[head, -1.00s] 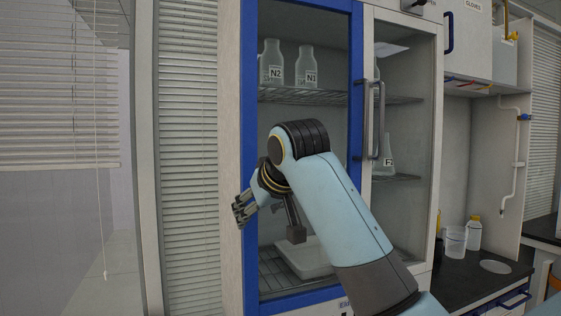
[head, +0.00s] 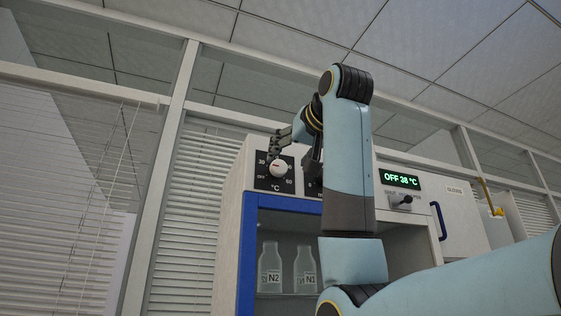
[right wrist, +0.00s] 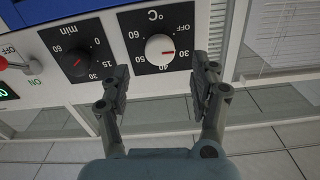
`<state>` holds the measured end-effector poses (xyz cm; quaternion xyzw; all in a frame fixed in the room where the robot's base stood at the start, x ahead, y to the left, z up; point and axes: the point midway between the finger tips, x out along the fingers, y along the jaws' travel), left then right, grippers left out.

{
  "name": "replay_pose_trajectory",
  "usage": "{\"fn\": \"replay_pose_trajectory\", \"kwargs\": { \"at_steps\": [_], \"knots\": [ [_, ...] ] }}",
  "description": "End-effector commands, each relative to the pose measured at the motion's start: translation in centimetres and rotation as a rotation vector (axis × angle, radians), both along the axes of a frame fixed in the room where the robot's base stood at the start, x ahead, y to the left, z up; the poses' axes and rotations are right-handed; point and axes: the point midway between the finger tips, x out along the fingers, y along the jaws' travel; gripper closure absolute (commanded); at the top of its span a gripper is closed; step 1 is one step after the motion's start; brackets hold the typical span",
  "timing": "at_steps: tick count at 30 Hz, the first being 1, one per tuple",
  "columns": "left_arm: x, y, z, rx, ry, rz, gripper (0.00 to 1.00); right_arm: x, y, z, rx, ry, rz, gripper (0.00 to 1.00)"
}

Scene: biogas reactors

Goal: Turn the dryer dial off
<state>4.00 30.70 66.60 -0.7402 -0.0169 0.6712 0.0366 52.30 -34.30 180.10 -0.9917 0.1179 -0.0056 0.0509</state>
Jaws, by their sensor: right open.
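The dryer cabinet's top panel (head: 236,190) carries a white temperature dial (head: 278,168) on a black °C plate. In the right wrist view, which is upside down, this white dial (right wrist: 160,49) has a red mark pointing right, toward the side with OFF and 30. My right gripper (head: 284,142) is at the dial, seen edge-on in the head view. In the right wrist view the open gripper (right wrist: 162,72) has its fingers spread on both sides of the dial, with nothing held; contact cannot be told. My left gripper is not in view.
A black minutes dial (right wrist: 75,62) sits beside the white one, with a red-tipped OFF/ON switch (right wrist: 5,63) farther left. The green display (head: 401,180) reads OFF 38 °C. Bottles (head: 270,268) stand behind the blue-framed door (head: 249,250).

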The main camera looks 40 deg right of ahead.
Motion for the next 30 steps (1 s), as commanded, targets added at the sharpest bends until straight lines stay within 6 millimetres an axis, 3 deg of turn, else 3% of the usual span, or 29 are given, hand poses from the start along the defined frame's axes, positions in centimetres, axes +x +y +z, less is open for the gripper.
{"fn": "replay_pose_trajectory", "kwargs": {
  "at_steps": [3,9,21,30],
  "knots": [
    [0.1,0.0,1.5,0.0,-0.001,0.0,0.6,2.4,-0.6,0.3,-0.001,0.006,0.0,0.38],
    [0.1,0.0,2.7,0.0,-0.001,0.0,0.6,5.1,-1.2,0.2,0.0,0.002,0.0,0.38],
    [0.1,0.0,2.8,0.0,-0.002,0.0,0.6,6.0,-1.4,0.0,0.0,0.0,0.001,0.38],
    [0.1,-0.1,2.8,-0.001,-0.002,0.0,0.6,6.0,-1.4,0.0,0.0,0.0,0.001,0.77]
  ]
}}
